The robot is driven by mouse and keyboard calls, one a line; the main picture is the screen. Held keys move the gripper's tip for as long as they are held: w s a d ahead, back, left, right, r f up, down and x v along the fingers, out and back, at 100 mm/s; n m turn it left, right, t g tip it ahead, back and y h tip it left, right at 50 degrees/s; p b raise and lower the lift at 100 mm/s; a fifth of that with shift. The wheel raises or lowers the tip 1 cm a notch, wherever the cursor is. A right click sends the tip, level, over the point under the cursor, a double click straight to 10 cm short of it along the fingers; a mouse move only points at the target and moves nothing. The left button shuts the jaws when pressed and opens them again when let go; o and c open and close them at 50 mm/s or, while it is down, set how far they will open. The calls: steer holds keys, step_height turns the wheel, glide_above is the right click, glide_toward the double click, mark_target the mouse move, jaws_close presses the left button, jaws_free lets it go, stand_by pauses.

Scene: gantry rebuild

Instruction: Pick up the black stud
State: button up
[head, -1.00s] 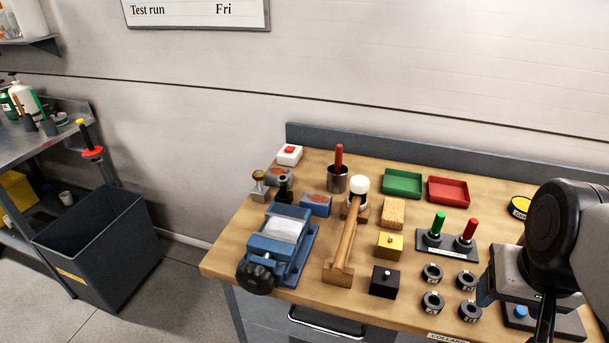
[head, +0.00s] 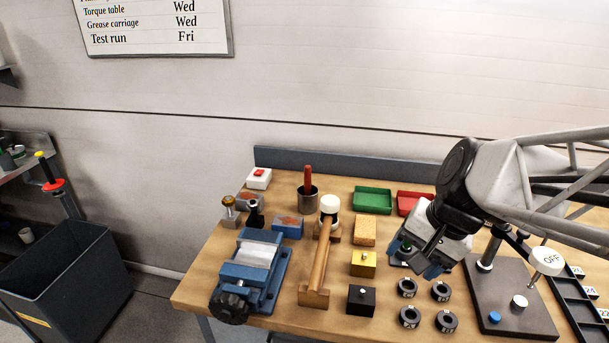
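A black block (head: 361,300) with a small pale stud on top sits near the bench's front edge, in front of a similar yellow block (head: 362,264). A small dark upright piece (head: 255,213) stands behind the vise; I cannot tell which of the two black things is the black stud. My gripper (head: 415,258) is tilted down to the left, to the right of the yellow block and above the peg stand. Its two blue fingertips are apart and nothing shows held between them. A green peg (head: 406,247) partly shows behind the fingers; the red peg is hidden.
Several black collars (head: 408,287) lie right of the black block. A wooden mallet (head: 318,265) and a blue vise (head: 250,268) stand to its left. A green tray (head: 372,199) and red tray (head: 407,203) lie behind. A grey stand with a white OFF knob (head: 547,261) is at right.

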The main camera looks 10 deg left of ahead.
steer(key=w+a+f+m+g+y, duration=0.1)
steer(key=w+a+f+m+y, duration=0.15)
steer(key=w+a, duration=0.55)
steer(key=w+a+f+m+g+y, duration=0.1)
steer(key=w+a+m+y, duration=0.25)
steer(key=w+a, duration=0.5)
steer(key=m+y, duration=0.4)
steer(key=m, duration=0.4)
glide_toward(256, 202)
steer(key=shift+t, duration=0.4)
steer(key=x, duration=0.4)
steer(key=shift+s+a, duration=0.2)
steer(key=shift+s, duration=0.1)
steer(key=shift+x, duration=1.2)
steer(key=shift+x, duration=2.65)
steer(key=shift+f, duration=0.1)
jaws_close()
